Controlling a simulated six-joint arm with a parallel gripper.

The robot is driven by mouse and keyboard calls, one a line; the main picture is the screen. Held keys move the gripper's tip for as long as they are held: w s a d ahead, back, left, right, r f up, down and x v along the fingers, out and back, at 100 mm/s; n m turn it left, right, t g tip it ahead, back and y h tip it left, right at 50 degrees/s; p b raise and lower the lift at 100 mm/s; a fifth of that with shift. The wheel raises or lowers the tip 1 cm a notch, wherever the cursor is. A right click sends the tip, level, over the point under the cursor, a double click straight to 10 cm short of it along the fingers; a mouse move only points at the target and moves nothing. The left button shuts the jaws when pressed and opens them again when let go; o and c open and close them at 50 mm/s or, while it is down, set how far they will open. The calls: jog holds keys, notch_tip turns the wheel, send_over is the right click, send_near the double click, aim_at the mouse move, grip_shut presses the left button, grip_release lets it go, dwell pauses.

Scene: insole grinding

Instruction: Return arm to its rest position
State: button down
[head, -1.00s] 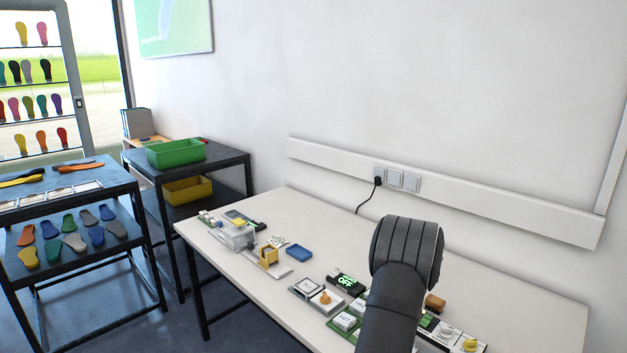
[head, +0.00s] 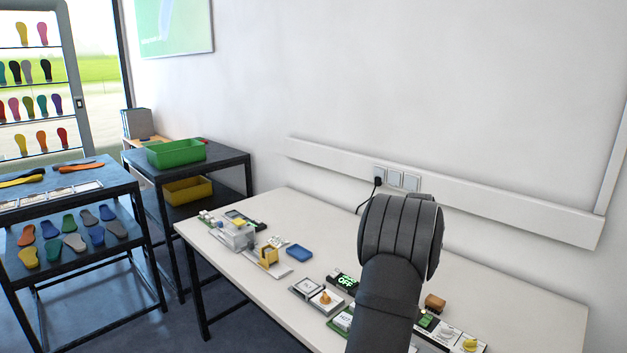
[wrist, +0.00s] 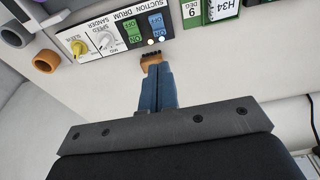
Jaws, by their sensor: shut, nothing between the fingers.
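My arm rises from the bottom of the head view in front of the white table (head: 510,305). My gripper is hidden behind the arm there. In the wrist view my gripper (wrist: 155,68) has its two blue fingers shut together with nothing between them. Beyond the fingertips, a brown block with a dark bristled edge (wrist: 151,57) shows partly covered. Near it is a control panel (wrist: 105,38) labelled suction, drum and sander speed, with a yellow knob, a white knob and green and blue switches. Whether the fingertips touch anything I cannot tell.
A blue tray (head: 299,251) and a grey-white device (head: 238,237) stand on the table's left part. Racks with insoles (head: 75,241) and a green bin (head: 175,153) stand left.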

jog(key=shift+s+a+r, duration=0.3)
jog(key=shift+s+r, duration=0.05)
jog(key=shift+r, duration=0.2)
jog(key=shift+s+a+r, duration=0.3)
jog(key=shift+r, duration=0.25)
jog(key=c, duration=0.9)
grip_release()
jog(key=o, duration=0.7)
jog(key=shift+s+a+f+m+h, duration=0.3)
jog(key=shift+a+m+h, duration=0.25)
jog(key=shift+m, duration=0.35)
jog(key=shift+o, duration=1)
jog(key=shift+s+a+f+m+g+h, duration=0.1)
jog(key=shift+a+f+m+g+h, duration=0.2)
jog(key=shift+m, duration=0.3)
notch_tip(320, 180, down, 9)
jog(key=d+m+h, duration=0.2)
jog(key=m+h, duration=0.1)
jog(key=m, duration=0.2)
jog(key=shift+s+d+m, duration=0.3)
jog(key=shift+s+m, duration=0.1)
jog(key=shift+s, duration=0.05)
